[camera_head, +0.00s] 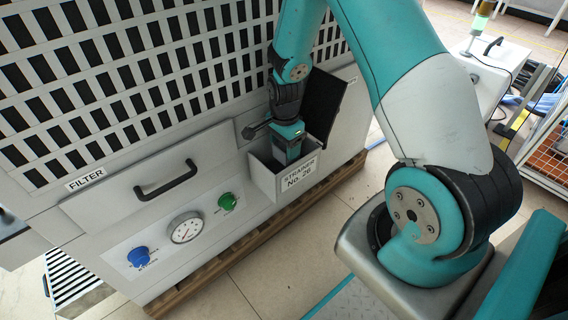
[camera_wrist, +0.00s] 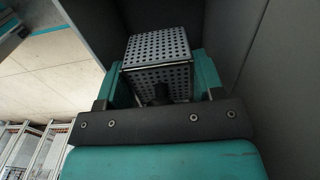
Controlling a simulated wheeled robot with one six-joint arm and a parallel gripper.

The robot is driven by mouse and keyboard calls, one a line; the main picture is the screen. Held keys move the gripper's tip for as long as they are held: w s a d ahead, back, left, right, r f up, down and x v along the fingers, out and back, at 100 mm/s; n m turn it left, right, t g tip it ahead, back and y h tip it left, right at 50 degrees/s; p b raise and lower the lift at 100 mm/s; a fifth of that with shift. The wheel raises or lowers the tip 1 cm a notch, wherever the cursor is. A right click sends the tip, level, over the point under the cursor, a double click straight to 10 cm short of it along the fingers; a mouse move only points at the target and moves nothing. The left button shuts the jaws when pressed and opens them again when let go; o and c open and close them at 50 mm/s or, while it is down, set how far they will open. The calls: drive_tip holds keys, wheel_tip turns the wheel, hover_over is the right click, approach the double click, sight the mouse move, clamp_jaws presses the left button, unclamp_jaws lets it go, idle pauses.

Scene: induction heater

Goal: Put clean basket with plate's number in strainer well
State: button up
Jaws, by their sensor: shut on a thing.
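The strainer well (camera_head: 265,178) is an open grey box on the machine's front. Its plate (camera_head: 299,175) reads "STRAINER No. 26". My gripper (camera_head: 291,150) reaches down into the well's mouth. In the wrist view my gripper (camera_wrist: 158,92) is shut on a perforated metal basket (camera_wrist: 157,48), with a teal finger on each side of it. The basket is hidden in the head view. I see no number on the basket, and I cannot tell whether it touches the well's bottom.
A dark lid (camera_head: 325,105) stands open behind the well on the right. A lever (camera_head: 256,130) juts out at the well's left. A black handle (camera_head: 166,178), a gauge (camera_head: 186,228), a green knob (camera_head: 228,201) and a blue knob (camera_head: 138,257) are on the panel. Slatted metal racks (camera_wrist: 38,150) show lower left in the wrist view.

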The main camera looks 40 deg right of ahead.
wheel_tip(320, 180, down, 6)
drive_tip(key=shift+w+f+b, duration=0.15)
drive_tip(key=shift+f+b, duration=0.05)
drive_tip(key=shift+b, duration=0.95)
drive_tip(key=shift+w+r, duration=0.1)
drive_tip(key=shift+r, duration=0.05)
drive_tip(key=o, duration=1)
wheel_tip(320, 180, up, 12)
drive_tip(key=p, duration=0.4)
